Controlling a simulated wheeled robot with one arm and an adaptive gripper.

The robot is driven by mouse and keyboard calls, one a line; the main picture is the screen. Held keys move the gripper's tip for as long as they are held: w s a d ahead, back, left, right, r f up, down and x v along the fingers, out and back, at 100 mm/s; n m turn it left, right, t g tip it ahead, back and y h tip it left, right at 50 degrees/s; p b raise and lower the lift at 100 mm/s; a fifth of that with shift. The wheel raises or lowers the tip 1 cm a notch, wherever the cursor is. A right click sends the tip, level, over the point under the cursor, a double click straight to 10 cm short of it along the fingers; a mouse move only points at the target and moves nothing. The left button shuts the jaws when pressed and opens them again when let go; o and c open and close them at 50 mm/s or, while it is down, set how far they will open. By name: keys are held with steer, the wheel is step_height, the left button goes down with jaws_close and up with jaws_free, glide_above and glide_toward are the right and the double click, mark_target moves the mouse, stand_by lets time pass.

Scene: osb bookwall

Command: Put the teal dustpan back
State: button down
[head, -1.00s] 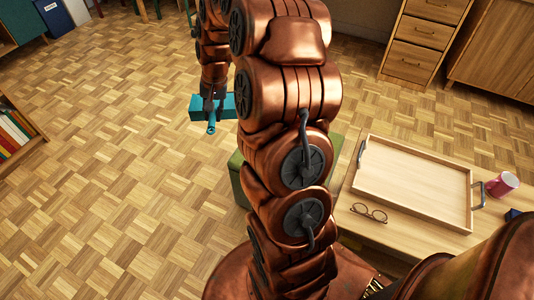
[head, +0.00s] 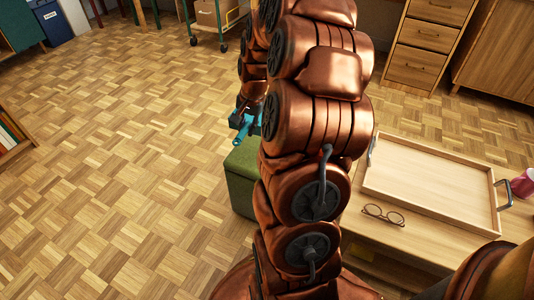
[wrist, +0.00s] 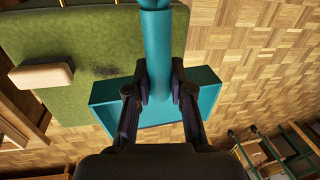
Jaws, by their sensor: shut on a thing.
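The teal dustpan (head: 240,124) is held out past the green pouf in the head view, partly hidden behind my arm. In the wrist view the dustpan (wrist: 205,98) shows its wide pan behind the fingers and its round handle running up to the top edge. My gripper (wrist: 160,88) is shut around the handle, one finger on each side. In the head view my gripper (head: 249,106) is small and dark above the dustpan. I cannot tell how high the dustpan is above the floor.
The green pouf (head: 238,180) stands beside my arm. In the wrist view a green surface (wrist: 95,25) bears a pale block (wrist: 42,76) and a dark patch. A low table with a wooden tray (head: 430,188) and glasses (head: 383,214) is at right. Floor at left is clear.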

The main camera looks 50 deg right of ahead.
steer(key=shift+m, duration=0.4)
steer(key=shift+s+d+f+b, duration=0.25)
steer(key=shift+f+b, duration=0.55)
steer(key=shift+f, duration=1.25)
steer(key=shift+s+d+f+b, duration=0.2)
steer(key=shift+f+b, duration=0.65)
steer(key=shift+f, duration=1.15)
steer(key=shift+s+d+f+b, duration=0.25)
steer(key=shift+f+b, duration=0.55)
steer(key=shift+f, duration=1.25)
steer(key=shift+f, duration=0.1)
steer(key=c, duration=1)
jaws_free()
steer(key=shift+c, duration=0.2)
steer(key=shift+w, duration=0.1)
